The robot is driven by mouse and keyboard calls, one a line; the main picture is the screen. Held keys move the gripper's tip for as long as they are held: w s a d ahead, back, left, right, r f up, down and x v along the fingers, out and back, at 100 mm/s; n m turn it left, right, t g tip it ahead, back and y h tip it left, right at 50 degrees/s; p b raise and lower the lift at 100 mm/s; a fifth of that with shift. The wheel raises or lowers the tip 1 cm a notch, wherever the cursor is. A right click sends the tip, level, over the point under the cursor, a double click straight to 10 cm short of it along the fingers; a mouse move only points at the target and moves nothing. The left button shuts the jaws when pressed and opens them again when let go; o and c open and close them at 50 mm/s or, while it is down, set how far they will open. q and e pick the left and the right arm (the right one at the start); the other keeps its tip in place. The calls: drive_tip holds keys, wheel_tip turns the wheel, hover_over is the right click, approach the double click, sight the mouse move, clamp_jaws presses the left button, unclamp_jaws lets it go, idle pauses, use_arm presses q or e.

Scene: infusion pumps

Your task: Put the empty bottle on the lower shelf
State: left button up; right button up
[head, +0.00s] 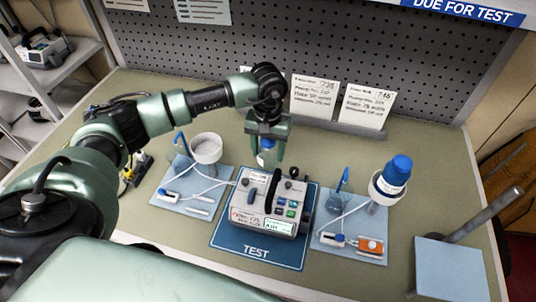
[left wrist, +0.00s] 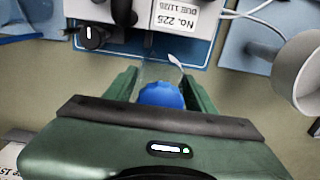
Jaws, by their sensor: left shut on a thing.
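My left gripper (head: 268,148) is shut on a clear bottle (head: 267,157) with a blue cap, just behind the pump (head: 268,202). The bottle looks clear, with no liquid that I can make out. A grey shelf unit stands at the far left, with a lower shelf (head: 12,128) below the one holding a device. My right gripper is not in view.
An empty white cup holder (head: 206,148) stands on the left blue mat (head: 180,199). Another blue-capped bottle (head: 396,172) sits in the right holder. Cards (head: 314,97) lean before the pegboard (head: 300,40). A grey post (head: 485,214) stands at right.

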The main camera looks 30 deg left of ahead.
sight(268, 158)
use_arm(q)
drive_tip(key=shift+f, duration=1.7)
drive_tip(key=o, duration=1.3)
drive_tip(key=shift+o, duration=0.2)
